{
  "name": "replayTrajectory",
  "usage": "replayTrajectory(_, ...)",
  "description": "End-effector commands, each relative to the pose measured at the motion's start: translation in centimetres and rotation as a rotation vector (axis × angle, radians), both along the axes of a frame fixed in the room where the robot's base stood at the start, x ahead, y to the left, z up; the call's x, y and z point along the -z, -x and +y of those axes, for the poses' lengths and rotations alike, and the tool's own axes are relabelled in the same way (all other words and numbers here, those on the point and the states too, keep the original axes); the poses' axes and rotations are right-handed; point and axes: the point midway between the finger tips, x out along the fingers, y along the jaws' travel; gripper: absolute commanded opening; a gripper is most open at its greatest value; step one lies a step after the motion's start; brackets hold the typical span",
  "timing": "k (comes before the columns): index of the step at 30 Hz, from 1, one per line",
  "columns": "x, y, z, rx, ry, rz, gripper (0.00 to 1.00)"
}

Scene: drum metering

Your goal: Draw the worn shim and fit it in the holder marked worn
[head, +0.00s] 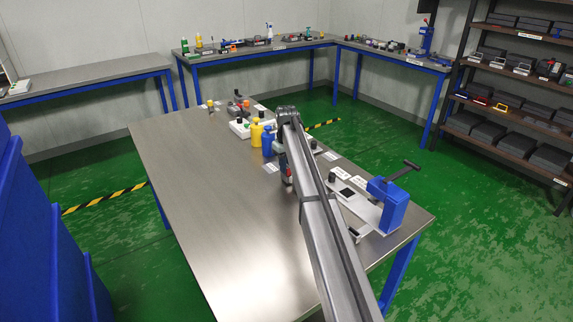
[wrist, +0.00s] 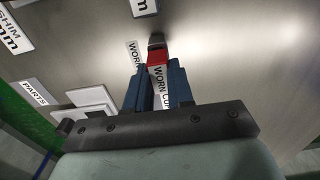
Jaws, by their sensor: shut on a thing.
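In the wrist view my gripper (wrist: 158,68) has its two blue fingers close together on a small red piece with a dark grey end (wrist: 157,50). I cannot tell whether this piece is the worn shim. A white label reading "WORN CO..." (wrist: 158,86) shows between the fingers, its end hidden. Another label starting "WOR" (wrist: 133,55) lies just left of the fingertips, partly covered. In the head view my arm hides most of the gripper and its surroundings. No holder can be made out clearly.
A yellow bottle (head: 256,132) and a blue bottle (head: 267,146) stand left of my arm. A blue clamp with a dark lever (head: 390,203) stands on a white plate to the right. A "PARTS" label (wrist: 33,92) lies at left in the wrist view. The steel table's left part (head: 200,200) is clear.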

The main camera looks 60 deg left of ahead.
Motion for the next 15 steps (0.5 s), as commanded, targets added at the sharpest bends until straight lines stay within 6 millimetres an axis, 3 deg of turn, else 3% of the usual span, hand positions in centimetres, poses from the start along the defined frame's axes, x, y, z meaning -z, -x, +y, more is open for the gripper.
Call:
replayTrajectory(2, 0.18, 0.00, -0.01, 0.000, 0.000, 0.000, 0.00)
replayTrajectory(3, 0.13, 0.00, 0.00, 0.000, 0.000, 0.000, 0.26)
replayTrajectory(11, 0.13, 0.00, 0.00, 0.000, 0.000, 0.000, 0.51)
replayTrajectory(15, 0.13, 0.00, 0.00, 0.000, 0.000, 0.000, 0.52)
